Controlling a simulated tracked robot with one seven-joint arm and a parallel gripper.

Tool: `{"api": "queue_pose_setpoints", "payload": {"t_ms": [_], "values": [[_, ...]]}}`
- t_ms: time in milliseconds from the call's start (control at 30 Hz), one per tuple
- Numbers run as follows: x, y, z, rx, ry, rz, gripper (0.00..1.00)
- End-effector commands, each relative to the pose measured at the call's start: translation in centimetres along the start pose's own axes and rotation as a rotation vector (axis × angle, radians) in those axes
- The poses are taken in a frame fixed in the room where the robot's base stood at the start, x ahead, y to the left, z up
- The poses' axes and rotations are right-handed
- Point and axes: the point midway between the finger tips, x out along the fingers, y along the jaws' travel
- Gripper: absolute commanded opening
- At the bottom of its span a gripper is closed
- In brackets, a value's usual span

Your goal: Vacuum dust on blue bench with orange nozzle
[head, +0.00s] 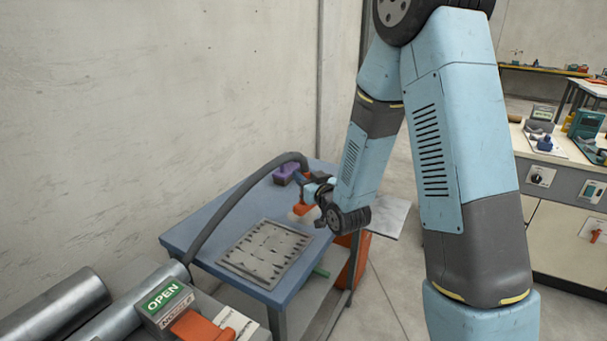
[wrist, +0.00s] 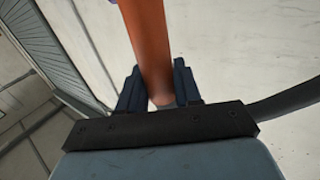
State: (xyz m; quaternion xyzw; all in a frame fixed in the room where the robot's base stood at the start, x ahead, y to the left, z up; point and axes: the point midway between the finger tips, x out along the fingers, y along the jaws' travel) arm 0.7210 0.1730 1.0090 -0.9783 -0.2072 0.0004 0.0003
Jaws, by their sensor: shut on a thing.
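The blue bench (head: 217,218) stands against the wall in the head view. A light grey panel with dark marks (head: 266,252) lies on its top; I cannot tell which marks are dust. My gripper (head: 316,190) is above the bench's right side, near its far end. In the wrist view my gripper (wrist: 160,92) is shut on the orange nozzle (wrist: 147,40), which lies between its two dark fingers. The nozzle (head: 303,210) also shows in the head view, partly hidden by the wrist. A dark hose (head: 232,208) arches from it toward the front left.
A purple block (head: 285,173) sits at the bench's far end. Metal cylinders (head: 55,312) and a box with a green OPEN sign (head: 165,297) stand at the front left. An orange bin (head: 349,262) is beside the bench. A cream cabinet (head: 555,225) stands at right.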

Motion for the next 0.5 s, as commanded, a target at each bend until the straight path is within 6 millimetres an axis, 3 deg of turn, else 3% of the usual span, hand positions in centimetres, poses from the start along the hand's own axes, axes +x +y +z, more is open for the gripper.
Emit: {"api": "queue_pose_setpoints", "payload": {"t_ms": [500], "values": [[0.0, 0.2, 2.6, 0.000, -0.001, 0.003, 0.00]]}}
